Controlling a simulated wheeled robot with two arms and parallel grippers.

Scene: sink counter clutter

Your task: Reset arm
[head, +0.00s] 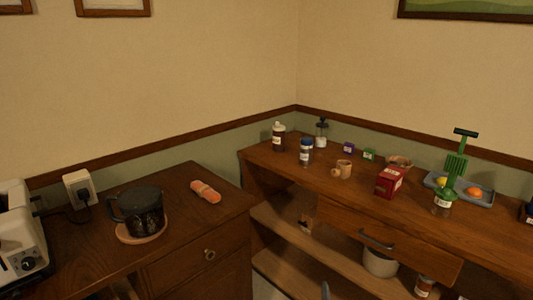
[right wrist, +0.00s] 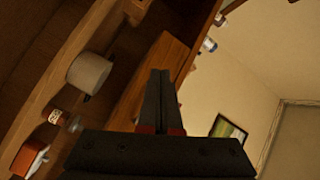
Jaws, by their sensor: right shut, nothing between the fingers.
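My right gripper (right wrist: 160,74) shows in the right wrist view with its two dark fingers together and nothing between them. It points toward the wooden shelf unit (right wrist: 118,25) and its drawer front, apart from both as far as I can tell. In the head view only a small grey tip (head: 325,290), probably of this gripper, shows at the bottom edge, in front of the lower shelves. My left gripper is in neither view.
The right counter (head: 290,165) carries bottles, a red box (head: 389,181), small cups and a grey tray (head: 478,200). A white pot (head: 380,263) and a jar (head: 424,286) stand below.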

